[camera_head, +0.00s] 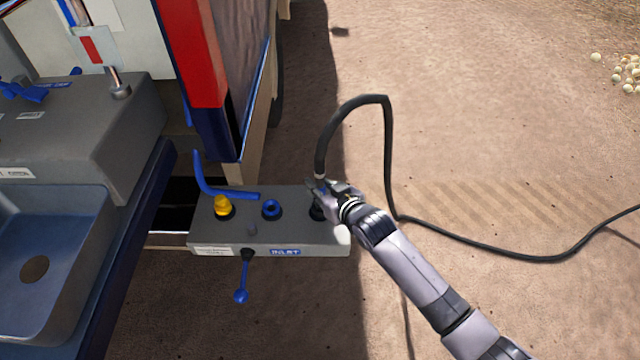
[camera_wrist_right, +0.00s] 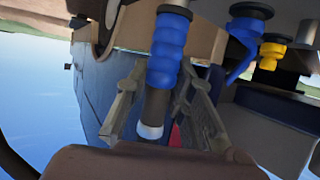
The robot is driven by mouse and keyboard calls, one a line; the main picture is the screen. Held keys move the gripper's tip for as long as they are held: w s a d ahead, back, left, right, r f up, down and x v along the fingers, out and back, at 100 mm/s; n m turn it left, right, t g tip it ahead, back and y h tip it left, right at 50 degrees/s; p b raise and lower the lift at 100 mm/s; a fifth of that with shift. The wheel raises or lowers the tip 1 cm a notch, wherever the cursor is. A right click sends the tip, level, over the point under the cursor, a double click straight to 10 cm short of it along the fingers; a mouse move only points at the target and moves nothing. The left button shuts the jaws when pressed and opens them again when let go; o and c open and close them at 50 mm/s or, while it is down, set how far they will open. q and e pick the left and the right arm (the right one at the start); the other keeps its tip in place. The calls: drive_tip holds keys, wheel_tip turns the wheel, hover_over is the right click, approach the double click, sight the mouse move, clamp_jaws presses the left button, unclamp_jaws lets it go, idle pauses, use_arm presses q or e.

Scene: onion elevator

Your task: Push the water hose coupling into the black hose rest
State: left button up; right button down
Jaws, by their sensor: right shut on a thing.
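The black water hose (camera_head: 388,150) arcs up and bends down to a pale ring above the grey panel box (camera_head: 300,236). The blue ribbed water hose coupling (camera_wrist_right: 168,52) sits between the fingers of my right gripper (camera_head: 324,188), which is shut on it. The fingers also show in the right wrist view (camera_wrist_right: 160,90), either side of it. The black hose rest (camera_head: 317,213) is at the right end of the panel top, just below the gripper and partly hidden by it. The coupling's end is close to the rest; I cannot tell whether it is inside. My left gripper is out of view.
A blue-knobbed lever (camera_head: 241,295) sticks out in front. A blue bent handle (camera_head: 230,194) lies behind. A sink (camera_head: 60,225) is at left; open ground lies right.

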drive_tip(key=shift+f, duration=0.2)
idle(0.4)
drive_tip(key=shift+f, duration=0.4)
drive_tip(key=shift+f, duration=0.35)
idle(0.4)
drive_tip(key=c, duration=1.3)
unclamp_jaws()
